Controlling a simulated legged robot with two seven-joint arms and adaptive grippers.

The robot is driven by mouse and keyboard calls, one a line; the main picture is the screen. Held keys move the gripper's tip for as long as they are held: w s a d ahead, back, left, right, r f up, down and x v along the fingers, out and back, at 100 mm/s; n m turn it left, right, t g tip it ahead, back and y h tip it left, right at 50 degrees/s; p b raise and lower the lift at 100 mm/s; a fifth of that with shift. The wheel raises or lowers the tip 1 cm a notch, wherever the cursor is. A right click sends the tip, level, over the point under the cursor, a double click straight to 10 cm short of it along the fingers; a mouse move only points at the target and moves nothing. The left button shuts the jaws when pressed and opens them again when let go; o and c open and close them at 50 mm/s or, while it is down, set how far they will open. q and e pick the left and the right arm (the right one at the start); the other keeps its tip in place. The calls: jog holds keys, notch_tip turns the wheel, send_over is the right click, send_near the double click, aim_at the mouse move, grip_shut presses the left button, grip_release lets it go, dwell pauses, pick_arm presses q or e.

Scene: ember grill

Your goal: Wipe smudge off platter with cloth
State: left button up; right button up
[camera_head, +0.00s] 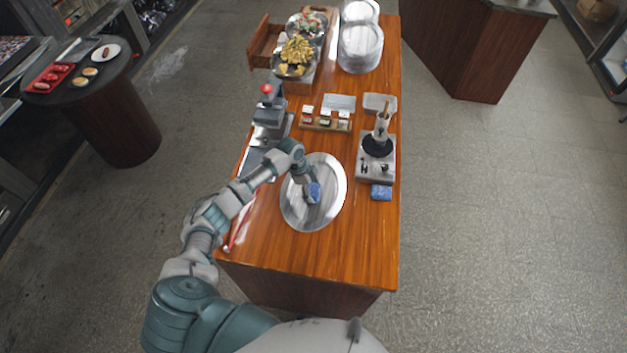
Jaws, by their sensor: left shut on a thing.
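A large round silver platter (325,214) lies flat on the wooden counter, near its front end. My left gripper (310,186) is over the middle of the platter, shut on a blue cloth (313,193). The cloth is at the platter's surface; I cannot tell whether it presses on it. Streaks show on the shiny metal, but I cannot make out a clear smudge. The gripper and cloth hide part of the platter's middle. My right gripper is not in view.
A second blue cloth or sponge (381,192) lies right of the platter, before a small burner (376,165). A condiment rack (325,121) stands behind. A red-handled tool (238,228) lies left. The counter's front end (320,258) is clear.

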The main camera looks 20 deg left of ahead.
pick_arm(q)
jog(key=shift+s, duration=0.2)
jog(key=shift+r, duration=3)
jog(key=shift+r, duration=1.5)
jog(key=shift+s+f, duration=0.1)
